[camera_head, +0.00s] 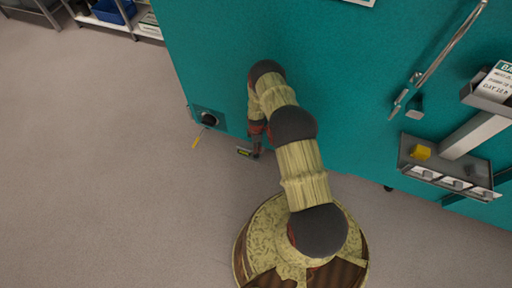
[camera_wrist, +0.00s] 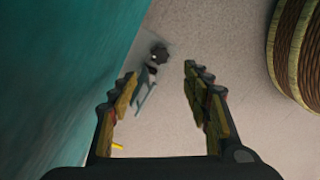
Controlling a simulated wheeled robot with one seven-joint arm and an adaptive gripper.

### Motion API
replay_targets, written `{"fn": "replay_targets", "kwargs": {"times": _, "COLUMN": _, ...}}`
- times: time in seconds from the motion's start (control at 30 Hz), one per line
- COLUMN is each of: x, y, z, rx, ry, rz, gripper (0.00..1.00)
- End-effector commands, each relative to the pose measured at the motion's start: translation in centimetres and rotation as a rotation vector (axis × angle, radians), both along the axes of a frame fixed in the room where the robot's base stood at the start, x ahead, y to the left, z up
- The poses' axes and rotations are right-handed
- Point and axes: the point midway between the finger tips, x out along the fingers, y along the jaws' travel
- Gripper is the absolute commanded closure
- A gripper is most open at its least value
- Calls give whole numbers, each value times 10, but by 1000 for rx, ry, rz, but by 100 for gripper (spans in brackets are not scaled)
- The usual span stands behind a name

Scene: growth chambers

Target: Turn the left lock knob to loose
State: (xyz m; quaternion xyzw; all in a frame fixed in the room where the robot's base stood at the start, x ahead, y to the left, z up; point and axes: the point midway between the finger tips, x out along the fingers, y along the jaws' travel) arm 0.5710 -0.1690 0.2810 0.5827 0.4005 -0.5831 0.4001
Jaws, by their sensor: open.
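A round black knob (camera_head: 208,118) sits on a dark plate low on the teal chamber wall, at centre-left of the head view. A yellow tag (camera_head: 197,139) hangs below it. My gripper (camera_head: 256,150) is beside the wall, to the right of the knob and apart from it. In the wrist view my gripper (camera_wrist: 160,74) is open, with nothing clearly held between the fingers. A dark round thing (camera_wrist: 159,52) shows beyond the fingertips; I cannot tell whether it is the knob. The knob's setting is too small to read.
The teal wall (camera_wrist: 70,60) fills the left of the wrist view. A small yellow-marked piece (camera_head: 244,152) shows beside my gripper. A grey tray (camera_head: 440,180) and a long metal handle (camera_head: 450,45) are on the wall at right. The floor (camera_head: 90,170) at left is clear.

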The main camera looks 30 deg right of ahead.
Motion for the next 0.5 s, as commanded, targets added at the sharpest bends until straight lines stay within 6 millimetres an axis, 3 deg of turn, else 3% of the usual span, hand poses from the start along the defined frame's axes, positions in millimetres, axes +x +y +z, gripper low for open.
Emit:
{"fn": "replay_targets", "kwargs": {"times": 0.33, "x": 0, "y": 0, "z": 2, "rx": 0, "ry": 0, "rz": 0, "gripper": 52}}
{"fn": "replay_targets", "kwargs": {"times": 0.5, "x": -13, "y": 5, "z": -8, "rx": 7, "ry": 23, "rz": 1, "gripper": 52}}
